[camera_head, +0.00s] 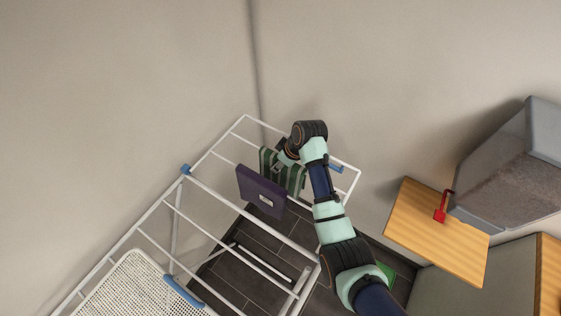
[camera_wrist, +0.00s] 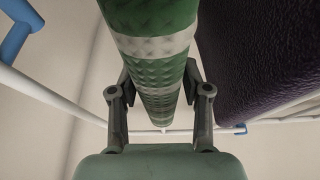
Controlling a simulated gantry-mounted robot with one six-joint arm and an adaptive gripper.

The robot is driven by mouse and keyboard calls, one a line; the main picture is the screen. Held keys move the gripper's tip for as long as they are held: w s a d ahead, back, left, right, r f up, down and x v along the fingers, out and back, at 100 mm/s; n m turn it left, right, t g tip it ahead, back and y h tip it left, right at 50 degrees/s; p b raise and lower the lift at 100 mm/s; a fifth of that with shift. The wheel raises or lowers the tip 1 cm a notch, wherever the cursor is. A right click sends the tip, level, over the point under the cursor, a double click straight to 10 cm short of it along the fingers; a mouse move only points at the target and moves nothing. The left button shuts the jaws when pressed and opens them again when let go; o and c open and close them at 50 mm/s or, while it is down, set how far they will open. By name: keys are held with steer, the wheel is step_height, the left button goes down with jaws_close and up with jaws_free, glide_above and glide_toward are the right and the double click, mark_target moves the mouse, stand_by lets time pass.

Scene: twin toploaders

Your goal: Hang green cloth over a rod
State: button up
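The green cloth (camera_head: 268,162), with pale stripes, hangs among the rods of the white drying rack, just behind a dark purple cloth. In the wrist view the green cloth (camera_wrist: 160,75) runs between my two fingers, which lean in against its two sides. My gripper (camera_head: 281,156) is at the top of the green cloth in the head view and is partly hidden by my wrist; its fingers (camera_wrist: 159,82) show clearly in the wrist view. I cannot tell whether the cloth rests on a rod.
The purple cloth (camera_head: 258,187) hangs close beside the green one and fills the right of the wrist view. The white rack (camera_head: 214,194) has several rods and blue joints. A wooden top (camera_head: 425,235) with a red item (camera_head: 440,212) stands to the right. Walls rise behind.

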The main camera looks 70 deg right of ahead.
steer(key=shift+o, duration=1.3)
steer(key=shift+r, duration=0.1)
steer(key=v, duration=1.2)
steer(key=shift+w, duration=0.1)
